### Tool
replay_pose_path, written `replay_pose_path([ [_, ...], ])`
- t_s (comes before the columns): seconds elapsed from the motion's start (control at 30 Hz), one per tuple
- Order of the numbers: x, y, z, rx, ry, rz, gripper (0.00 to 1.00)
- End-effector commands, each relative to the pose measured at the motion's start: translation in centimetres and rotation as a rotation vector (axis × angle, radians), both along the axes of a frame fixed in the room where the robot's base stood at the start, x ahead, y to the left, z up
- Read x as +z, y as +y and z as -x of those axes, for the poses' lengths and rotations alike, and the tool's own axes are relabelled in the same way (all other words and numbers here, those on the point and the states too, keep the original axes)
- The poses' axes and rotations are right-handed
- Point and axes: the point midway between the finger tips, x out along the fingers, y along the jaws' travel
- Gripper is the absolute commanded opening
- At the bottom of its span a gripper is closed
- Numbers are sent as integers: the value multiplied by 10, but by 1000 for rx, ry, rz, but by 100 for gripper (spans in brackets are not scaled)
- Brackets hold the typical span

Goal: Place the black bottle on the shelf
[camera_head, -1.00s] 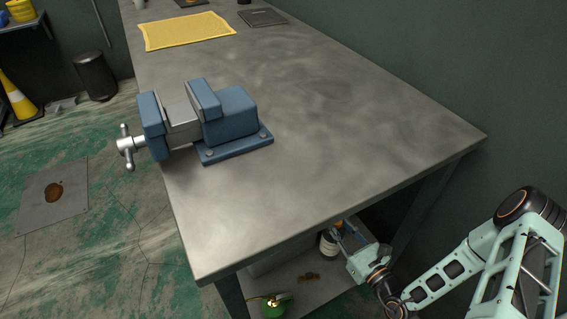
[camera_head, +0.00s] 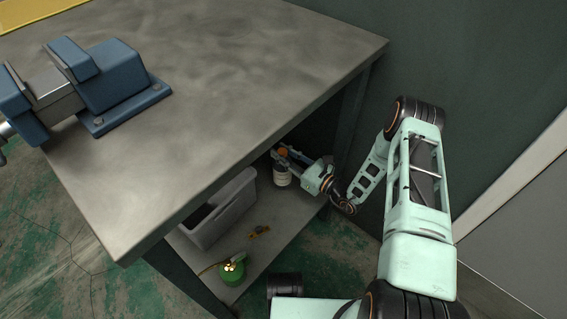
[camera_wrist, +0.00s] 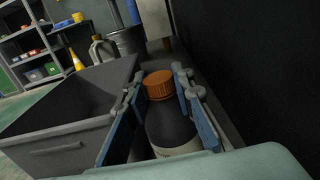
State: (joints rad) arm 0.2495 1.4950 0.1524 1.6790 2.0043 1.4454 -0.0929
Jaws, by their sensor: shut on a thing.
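The black bottle (camera_head: 282,178) has an orange cap and a pale label. It is under the workbench top, over the back part of the lower shelf (camera_head: 285,225), and looks upright. I cannot tell whether its base touches the shelf. My gripper (camera_head: 284,158) reaches in from the right and is shut on the bottle. In the wrist view, the blue fingers of my gripper (camera_wrist: 160,108) lie on either side of the bottle (camera_wrist: 168,125), below its orange cap. The lower part of the bottle is cut off there.
A grey open bin (camera_head: 222,212) stands on the shelf left of the bottle and shows close by in the wrist view (camera_wrist: 65,150). A green canister (camera_head: 232,270) and a small brown item (camera_head: 259,232) are nearer the front. The workbench top (camera_head: 210,95) overhangs, with a blue vise (camera_head: 105,85).

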Motion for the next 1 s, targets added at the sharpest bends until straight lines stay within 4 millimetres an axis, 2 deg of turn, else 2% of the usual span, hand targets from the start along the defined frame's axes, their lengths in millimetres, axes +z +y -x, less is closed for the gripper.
replay_pose_path([
  [0.27,-16,-2,-12,1,-3,-2,0],
  [0.4,-37,-2,-13,1,-1,-3,0],
  [0.5,-46,-2,-13,1,-2,-2,0],
  [0.87,-48,-3,-13,0,-2,-4,0],
  [0.9,-49,-3,-13,0,1,-1,27],
  [1.0,-49,-3,-13,1,1,-1,38],
])
